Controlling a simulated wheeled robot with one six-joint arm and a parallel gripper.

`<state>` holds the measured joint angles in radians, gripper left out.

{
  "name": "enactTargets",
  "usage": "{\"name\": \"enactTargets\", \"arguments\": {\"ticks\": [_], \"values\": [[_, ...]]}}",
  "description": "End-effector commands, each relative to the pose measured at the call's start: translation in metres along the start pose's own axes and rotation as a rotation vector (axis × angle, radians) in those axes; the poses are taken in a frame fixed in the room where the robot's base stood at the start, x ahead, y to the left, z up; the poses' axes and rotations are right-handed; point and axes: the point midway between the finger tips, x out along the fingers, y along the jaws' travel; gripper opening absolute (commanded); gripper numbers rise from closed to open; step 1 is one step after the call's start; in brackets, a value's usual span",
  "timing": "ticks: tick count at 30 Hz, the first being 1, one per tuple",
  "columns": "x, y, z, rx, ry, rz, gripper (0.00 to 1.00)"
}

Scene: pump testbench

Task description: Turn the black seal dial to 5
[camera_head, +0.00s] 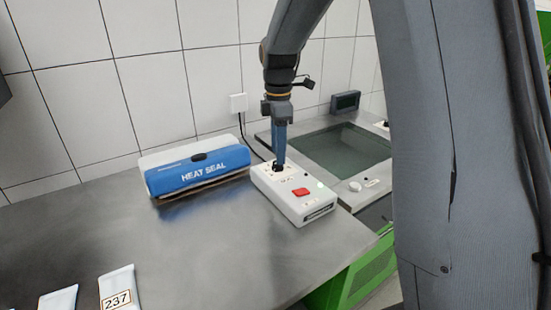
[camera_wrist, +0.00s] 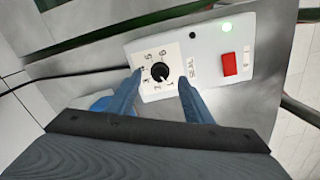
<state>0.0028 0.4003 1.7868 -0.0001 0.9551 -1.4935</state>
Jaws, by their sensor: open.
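The black seal dial (camera_wrist: 160,72) sits on a pale square scale with printed numbers, on the white control box (camera_wrist: 205,60). A small light mark shows on its lower part, but I cannot tell for certain which number it faces. The 5 is at the scale's upper left. My gripper (camera_wrist: 160,77) is open, with one blue finger on each side of the dial; contact is not clear. In the head view my gripper (camera_head: 279,160) points straight down over the left end of the white box (camera_head: 305,208), largely hiding the dial.
The box also carries a red switch (camera_wrist: 229,64) and a lit green lamp (camera_wrist: 227,27). A blue and white heat sealer (camera_head: 198,174) stands left of it on the metal table (camera_head: 190,255). A sunken basin (camera_head: 345,150) lies to the right. White pouches (camera_head: 117,287) lie front left.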

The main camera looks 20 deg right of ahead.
Motion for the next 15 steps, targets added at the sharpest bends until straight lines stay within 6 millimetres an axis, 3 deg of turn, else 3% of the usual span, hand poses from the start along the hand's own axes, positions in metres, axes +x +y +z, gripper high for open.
{"name": "enactTargets", "arguments": {"ticks": [6, 15], "values": [[0.027, -0.001, -0.001, -0.001, 0.0, -0.002, 0.47], [0.035, 0.0, -0.002, -0.002, 0.0, 0.001, 0.47]]}}
